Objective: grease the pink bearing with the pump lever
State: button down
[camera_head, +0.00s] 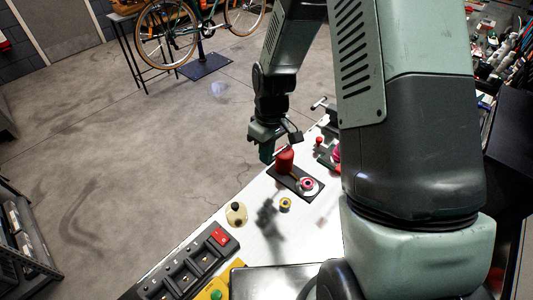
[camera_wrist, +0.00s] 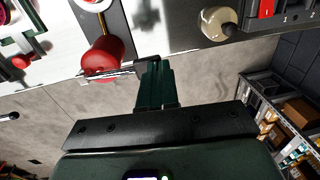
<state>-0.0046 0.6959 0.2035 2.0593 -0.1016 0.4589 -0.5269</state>
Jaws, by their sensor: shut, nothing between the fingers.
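The red grease pump (camera_head: 285,161) stands on a dark base plate on the white bench. The pink bearing (camera_head: 307,184) sits on a pale round seat at the near end of that plate. In the wrist view the red pump (camera_wrist: 102,57) is at upper left, with its thin metal pump lever (camera_wrist: 108,74) reaching right towards my fingers. My gripper (camera_head: 267,154) is shut and empty beside the pump, at its left in the head view. In the wrist view my gripper (camera_wrist: 154,62) has its fingers together at the lever's end; I cannot tell whether they touch it.
A yellow ring (camera_head: 285,204) and a beige piece with a dark knob (camera_head: 236,213) are nearer on the bench. A dark tray with a red switch (camera_head: 220,237) and a yellow box with a green button (camera_head: 217,294) lie at the front. My arm hides the bench's right part.

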jog(key=shift+r, duration=0.1)
notch_tip(320, 180, up, 14)
dwell(0.6)
dwell(0.6)
jog(key=f, duration=0.9)
jog(key=shift+w+d, duration=0.35)
notch_tip(320, 180, up, 6)
jog(key=shift+w+d, duration=0.45)
